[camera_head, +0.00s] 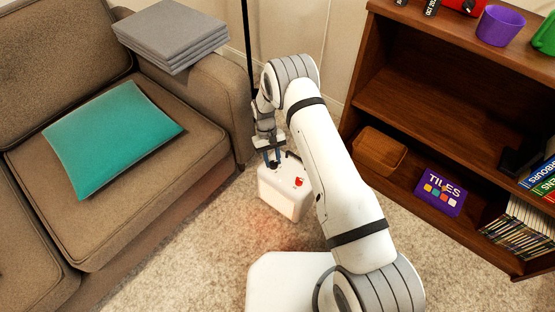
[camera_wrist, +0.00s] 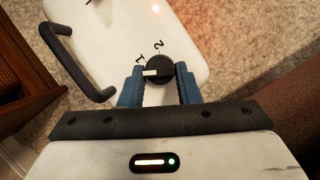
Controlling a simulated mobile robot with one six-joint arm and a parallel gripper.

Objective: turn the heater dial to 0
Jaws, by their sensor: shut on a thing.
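The white heater (camera_head: 283,190) stands on the carpet between the sofa and the shelf, with an orange glow at its front. In the wrist view its top (camera_wrist: 200,35) carries a black round dial (camera_wrist: 159,66) with a white pointer mark. The mark points left, a little below the numeral 1; the numeral 2 is above the dial. No 0 is visible; the fingers cover part of the dial's surround. My gripper (camera_wrist: 159,78) is shut on the dial, one blue finger on each side. In the head view my gripper (camera_head: 272,158) is over the heater's back left top.
The sofa (camera_head: 210,140) is close on the left, the wooden shelf (camera_head: 430,120) on the right. Carpet (camera_head: 195,250) in front is clear.

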